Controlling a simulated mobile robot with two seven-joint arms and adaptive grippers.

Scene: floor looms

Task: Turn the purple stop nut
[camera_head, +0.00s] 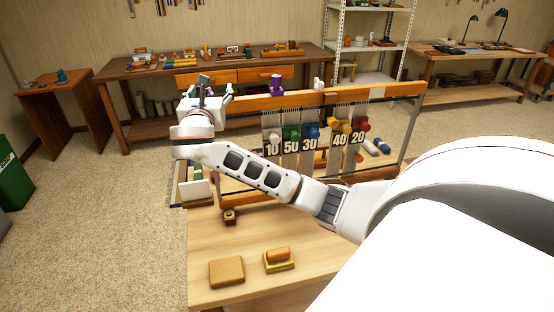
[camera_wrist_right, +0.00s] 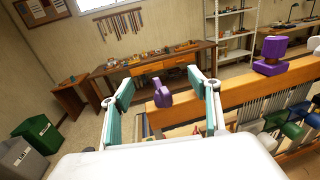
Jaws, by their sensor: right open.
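A purple winged piece (camera_wrist_right: 163,95), which looks like the stop nut, stands at the near left end of the orange wooden beam (camera_wrist_right: 240,90) in the right wrist view. My right gripper (camera_wrist_right: 161,82) is open, with one teal-padded finger on each side of this piece and visible gaps to both. In the head view my right gripper (camera_head: 214,88) is at the beam's left end and hides the winged piece. A second purple piece, a knob on a square base (camera_wrist_right: 271,58), sits farther along the beam top; it also shows in the head view (camera_head: 277,84). My left gripper is not in view.
Numbered hanging weights with coloured knobs (camera_head: 310,131) line the loom's front. A tan block (camera_head: 227,271) and a block with an orange handle (camera_head: 279,259) lie on the near bench (camera_head: 210,236).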

